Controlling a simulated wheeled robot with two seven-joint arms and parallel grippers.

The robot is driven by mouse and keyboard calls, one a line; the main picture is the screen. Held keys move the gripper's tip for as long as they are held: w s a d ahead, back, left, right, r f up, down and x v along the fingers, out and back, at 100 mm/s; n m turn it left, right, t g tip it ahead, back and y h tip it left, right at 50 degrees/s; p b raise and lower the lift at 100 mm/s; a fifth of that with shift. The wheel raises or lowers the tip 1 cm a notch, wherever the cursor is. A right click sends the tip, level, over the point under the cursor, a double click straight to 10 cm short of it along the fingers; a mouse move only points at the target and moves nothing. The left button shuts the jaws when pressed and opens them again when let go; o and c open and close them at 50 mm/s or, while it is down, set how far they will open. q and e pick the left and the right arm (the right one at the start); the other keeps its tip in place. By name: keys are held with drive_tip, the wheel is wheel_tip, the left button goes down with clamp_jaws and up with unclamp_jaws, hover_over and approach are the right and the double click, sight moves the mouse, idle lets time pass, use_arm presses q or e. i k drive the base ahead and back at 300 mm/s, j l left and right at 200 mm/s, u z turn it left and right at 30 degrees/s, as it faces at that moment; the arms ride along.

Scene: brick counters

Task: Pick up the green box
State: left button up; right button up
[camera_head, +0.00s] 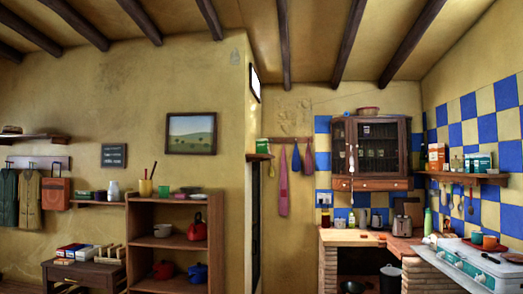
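No gripper of mine shows in the head view. Several things here are green and could be the green box. A small green box-like item (163,190) stands on top of the brown bookcase (150,201) at the left. A green-and-white box (479,162) stands on the wall shelf (465,176) at the right. A small green-and-white item (262,146) sits on a little shelf by the wall corner. All are far off and small, so I cannot tell which one is meant.
A brick counter (350,237) stands at the back right under a wooden cabinet (368,147). A pale stove or case (475,263) with cups is at the lower right. A dark side table (83,272) with books stands at the left. A doorway lies near the middle.

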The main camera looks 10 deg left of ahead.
sight(262, 145)
drive_tip(key=i, duration=2.6)
drive_tip(key=i+u, duration=0.15)
drive_tip(key=i, duration=0.25)
drive_tip(key=i+l+u, duration=0.15)
drive_tip(key=i, duration=0.3)
drive_tip(key=i+l+u, duration=0.15)
drive_tip(key=i, duration=0.25)
drive_tip(key=i+l+u, duration=0.15)
drive_tip(key=i, duration=0.25)
drive_tip(key=l, duration=0.1)
